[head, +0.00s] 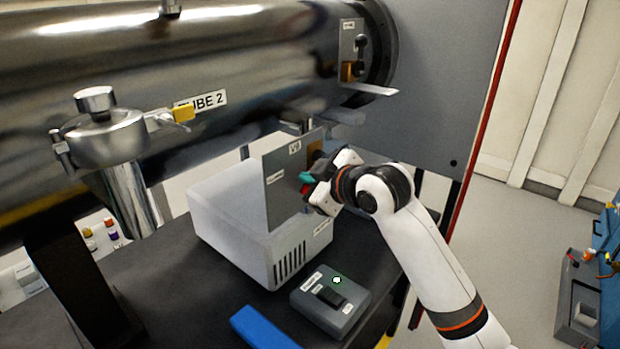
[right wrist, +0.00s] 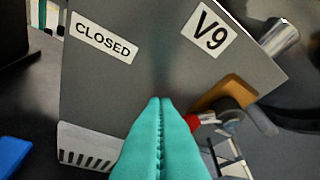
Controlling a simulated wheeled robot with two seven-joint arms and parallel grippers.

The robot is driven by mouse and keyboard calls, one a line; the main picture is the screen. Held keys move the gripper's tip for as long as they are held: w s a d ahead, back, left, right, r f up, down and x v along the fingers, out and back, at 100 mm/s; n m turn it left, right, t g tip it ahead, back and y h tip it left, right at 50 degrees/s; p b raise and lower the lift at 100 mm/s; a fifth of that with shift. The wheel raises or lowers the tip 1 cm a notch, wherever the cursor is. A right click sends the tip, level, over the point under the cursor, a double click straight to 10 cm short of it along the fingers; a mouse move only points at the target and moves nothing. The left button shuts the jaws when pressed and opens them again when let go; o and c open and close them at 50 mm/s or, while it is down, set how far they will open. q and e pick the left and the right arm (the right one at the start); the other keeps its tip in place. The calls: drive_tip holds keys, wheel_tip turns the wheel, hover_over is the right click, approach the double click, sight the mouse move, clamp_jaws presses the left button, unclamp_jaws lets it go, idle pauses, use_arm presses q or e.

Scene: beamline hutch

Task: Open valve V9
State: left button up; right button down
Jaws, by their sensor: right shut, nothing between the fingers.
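The V9 plate (head: 283,190) is a grey upright panel below the big tube, in front of a white box. In the right wrist view the plate (right wrist: 150,75) carries a V9 label (right wrist: 208,30) and a CLOSED label (right wrist: 104,37). An orange-yellow part (right wrist: 226,92) with a dark round end sits at the plate's edge. A small red part (right wrist: 193,122) shows beside my fingers. My right gripper (head: 306,180) has teal fingertips, shut and empty, in front of the plate; they also show in the right wrist view (right wrist: 160,103). I cannot tell whether they touch anything. My left gripper is not in view.
The white vented box (head: 232,222) stands on a dark table (head: 190,290). A grey switch box (head: 355,308) and a blue object (head: 262,328) lie in front of it. The steel tube (head: 230,60) runs above.

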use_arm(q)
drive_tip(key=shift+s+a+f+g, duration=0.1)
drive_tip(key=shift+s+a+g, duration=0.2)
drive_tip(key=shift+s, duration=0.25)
use_arm(e)
drive_tip(key=shift+f, duration=0.15)
drive_tip(key=shift+w+d+f+n+t, duration=0.1)
drive_tip(key=shift+f+n+t, duration=0.35)
drive_tip(key=shift+n, duration=0.25)
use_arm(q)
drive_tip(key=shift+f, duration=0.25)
use_arm(e)
drive_tip(key=shift+w+d+f+n+t, duration=0.35)
drive_tip(key=shift+f+n+t, duration=0.25)
drive_tip(key=shift+n, duration=0.4)
drive_tip(key=shift+w+d+f+n+t, duration=0.2)
drive_tip(key=shift+w+f+n+t, duration=0.3)
drive_tip(key=shift+n, duration=0.5)
drive_tip(key=shift+w+d+f+n+t, duration=0.3)
drive_tip(key=shift+f+n+t, duration=0.4)
drive_tip(key=shift+n, duration=0.3)
